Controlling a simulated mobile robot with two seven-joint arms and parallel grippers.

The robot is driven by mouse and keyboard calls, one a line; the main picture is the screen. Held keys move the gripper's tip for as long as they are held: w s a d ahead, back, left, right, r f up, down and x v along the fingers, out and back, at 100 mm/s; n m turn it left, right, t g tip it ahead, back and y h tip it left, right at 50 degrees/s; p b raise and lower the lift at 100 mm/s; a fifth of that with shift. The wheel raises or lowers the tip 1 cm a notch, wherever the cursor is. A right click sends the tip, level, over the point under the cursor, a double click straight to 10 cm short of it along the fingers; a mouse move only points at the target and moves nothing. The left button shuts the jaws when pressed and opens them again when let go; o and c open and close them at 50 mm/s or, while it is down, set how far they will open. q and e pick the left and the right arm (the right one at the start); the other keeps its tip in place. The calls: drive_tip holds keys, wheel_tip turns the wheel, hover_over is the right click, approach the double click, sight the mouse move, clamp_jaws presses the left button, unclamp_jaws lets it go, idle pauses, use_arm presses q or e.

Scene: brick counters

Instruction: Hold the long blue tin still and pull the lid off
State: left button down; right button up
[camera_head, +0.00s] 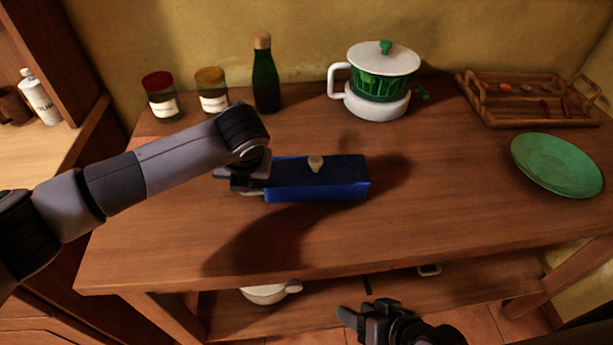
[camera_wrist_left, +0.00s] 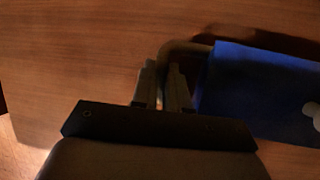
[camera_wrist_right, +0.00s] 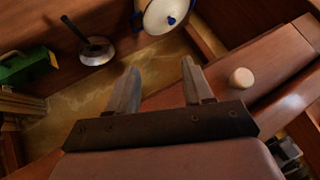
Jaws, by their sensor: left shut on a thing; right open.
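The long blue tin (camera_head: 318,188) lies on the wooden counter, with its lid on top and a pale knob (camera_head: 316,163) on the lid. In the left wrist view the tin (camera_wrist_left: 255,90) is at the right, with a tan handle (camera_wrist_left: 185,46) at its end. My left gripper (camera_head: 254,182) is at the tin's left end; its fingers (camera_wrist_left: 167,75) are shut on the handle. The exact contact is dim. My right gripper (camera_head: 358,318) is open and empty, low in front of the counter, away from the tin; its spread fingers show in the right wrist view (camera_wrist_right: 160,88).
Behind the tin stand two jars (camera_head: 212,92), a dark green bottle (camera_head: 265,80) and a green-and-white pot (camera_head: 375,107). A wooden tray (camera_head: 530,122) and a green plate (camera_head: 556,165) are at the right. The counter in front of the tin is clear. A lower shelf (camera_head: 460,288) lies beneath.

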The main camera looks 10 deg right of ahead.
drive_tip(key=s+a+r+g+y, duration=0.2)
drive_tip(key=a+r+g+y, duration=0.3)
drive_tip(key=a, duration=0.5)
drive_tip(key=w+a+r+n+g+y, duration=0.1)
drive_tip(key=w+a+r+g+y, duration=0.1)
drive_tip(key=a+r, duration=0.6)
drive_tip(key=w+a+r+n+g+y, duration=0.1)
drive_tip(key=w+a+r+g+y, duration=0.3)
drive_tip(key=r, duration=0.8)
drive_tip(key=w+d+n+t, duration=0.6)
drive_tip(key=w+d, duration=0.3)
drive_tip(key=d, duration=0.4)
drive_tip(key=w+d+r+m+t+h, duration=0.1)
drive_tip(key=w+d+r+t+h, duration=0.1)
drive_tip(key=w+r+h, duration=0.5)
drive_tip(key=w+d+r+m+t, duration=0.2)
drive_tip(key=w+r, duration=0.2)
drive_tip(key=w, duration=0.7)
drive_tip(key=n+g+h, duration=0.5)
drive_tip(key=n+h, duration=0.1)
drive_tip(key=n, duration=0.1)
hover_over(316, 159)
wheel_tip(316, 159, down, 5)
drive_tip(key=shift+d+f, duration=0.1)
drive_tip(key=shift+f, duration=4.75)
